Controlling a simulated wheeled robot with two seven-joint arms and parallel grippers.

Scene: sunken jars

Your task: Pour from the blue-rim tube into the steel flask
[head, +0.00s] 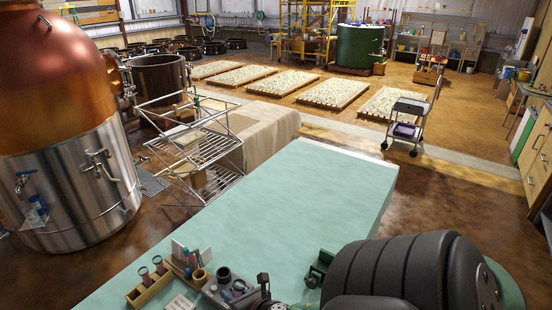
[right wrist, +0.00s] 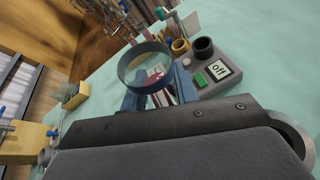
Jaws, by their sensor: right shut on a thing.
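In the right wrist view, my right gripper (right wrist: 158,88) is shut on the blue-rim tube (right wrist: 145,60). Its wide blue ring faces the camera, and something pinkish shows through it. The tube's lower part is hidden behind the ring and the fingers. In the head view my dark right arm covers the lower right, and I cannot make out the held tube there. I cannot pick out the steel flask for certain in either view. My left gripper is in neither view.
A wooden rack (head: 137,295) with tubes stands on the table (head: 270,220) at the lower left. Beside it are a gold cup (head: 199,277) and a dark cup (head: 224,274). A grey device (right wrist: 208,83) reads "off". The middle of the table is clear.

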